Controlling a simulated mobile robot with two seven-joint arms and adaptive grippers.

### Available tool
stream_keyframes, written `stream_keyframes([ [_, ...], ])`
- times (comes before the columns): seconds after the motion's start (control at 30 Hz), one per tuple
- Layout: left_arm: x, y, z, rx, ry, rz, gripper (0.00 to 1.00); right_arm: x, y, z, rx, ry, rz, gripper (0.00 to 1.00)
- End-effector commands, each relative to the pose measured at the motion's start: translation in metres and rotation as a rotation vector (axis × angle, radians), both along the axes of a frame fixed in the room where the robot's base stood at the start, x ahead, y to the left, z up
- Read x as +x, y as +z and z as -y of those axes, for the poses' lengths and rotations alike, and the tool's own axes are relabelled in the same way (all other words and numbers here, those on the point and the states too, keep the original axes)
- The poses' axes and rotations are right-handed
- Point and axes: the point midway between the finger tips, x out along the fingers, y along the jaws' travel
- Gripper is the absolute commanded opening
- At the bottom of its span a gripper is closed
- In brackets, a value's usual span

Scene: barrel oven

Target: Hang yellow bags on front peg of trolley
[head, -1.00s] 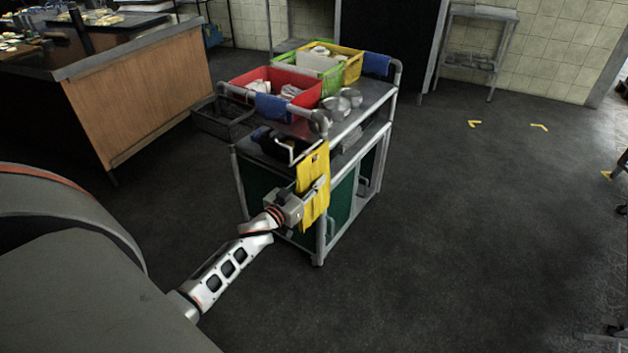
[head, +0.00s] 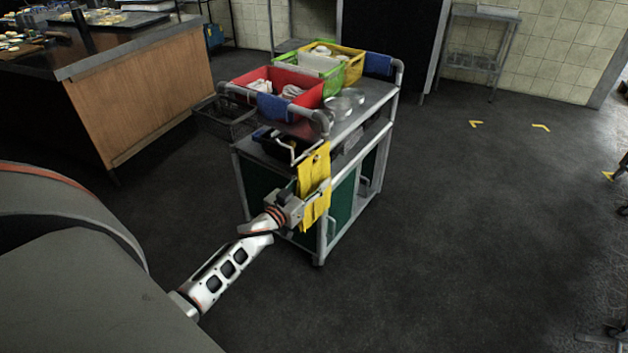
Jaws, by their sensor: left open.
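The yellow bags (head: 318,172) hang flat and upright at the near front corner of the trolley (head: 338,233). Their top edge is by the front peg area just under the top shelf; the peg itself is too small to tell clearly. My left gripper (head: 302,203) is open at the left side of the bags, at about their middle height, and partly overlaps them. Whether its fingers touch the bags I cannot tell. My right gripper is not in view.
On the trolley top stand a red crate (head: 305,92), a yellow crate (head: 352,68), a green crate (head: 331,83) and metal bowls (head: 346,99). A black wire basket (head: 224,119) sticks out on its left. A wooden counter (head: 145,95) stands at the left.

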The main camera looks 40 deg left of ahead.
Motion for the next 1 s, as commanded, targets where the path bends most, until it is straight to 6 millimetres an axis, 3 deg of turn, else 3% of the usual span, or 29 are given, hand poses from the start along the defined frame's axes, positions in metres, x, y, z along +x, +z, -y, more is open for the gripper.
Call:
stream_keyframes([
  [0.6, -0.102, 0.0, 0.003, -0.001, 0.0, -0.001, 0.43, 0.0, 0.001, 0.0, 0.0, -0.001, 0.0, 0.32],
  [0.8, -0.116, 0.001, 0.003, 0.001, 0.001, 0.001, 0.43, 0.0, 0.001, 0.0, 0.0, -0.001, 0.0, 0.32],
  [1.0, -0.117, 0.001, 0.003, 0.001, 0.0, 0.001, 0.43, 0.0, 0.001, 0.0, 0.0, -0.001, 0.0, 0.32],
])
